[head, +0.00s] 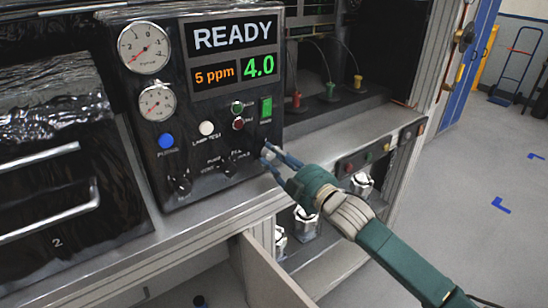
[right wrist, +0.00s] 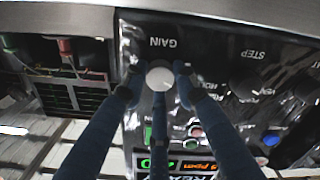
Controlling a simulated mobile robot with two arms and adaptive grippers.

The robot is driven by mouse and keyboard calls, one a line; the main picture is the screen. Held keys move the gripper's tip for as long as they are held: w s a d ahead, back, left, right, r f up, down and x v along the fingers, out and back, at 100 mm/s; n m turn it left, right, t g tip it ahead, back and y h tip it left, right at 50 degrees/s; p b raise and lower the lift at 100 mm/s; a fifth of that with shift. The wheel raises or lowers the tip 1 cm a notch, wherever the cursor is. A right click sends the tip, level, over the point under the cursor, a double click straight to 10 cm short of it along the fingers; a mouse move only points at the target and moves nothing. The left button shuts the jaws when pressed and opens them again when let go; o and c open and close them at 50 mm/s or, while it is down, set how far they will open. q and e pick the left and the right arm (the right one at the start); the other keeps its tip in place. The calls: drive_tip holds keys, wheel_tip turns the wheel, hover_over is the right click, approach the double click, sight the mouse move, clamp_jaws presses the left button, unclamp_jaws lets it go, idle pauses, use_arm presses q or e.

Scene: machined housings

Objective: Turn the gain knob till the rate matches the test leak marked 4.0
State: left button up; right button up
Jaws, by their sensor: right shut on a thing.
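The gain knob (right wrist: 160,77) is a round pale cap on the black panel, with the upside-down word GAIN beside it in the right wrist view. The display (head: 235,52) above reads READY, with 5 ppm in orange and 4.0 in green. My left gripper is not in view.
Two dials (head: 145,47) sit left of the display. A grey ledge (head: 180,235) runs below. Open floor (head: 490,200) lies to the right.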

drive_tip(key=shift+f, duration=0.5)
drive_tip(key=o, duration=1.1)
drive_tip(key=shift+o, duration=0.2)
drive_tip(key=shift+d+r, duration=0.1)
drive_tip(key=shift+r, duration=0.05)
drive_tip(key=shift+r, duration=0.15)
drive_tip(key=v, duration=1.2)
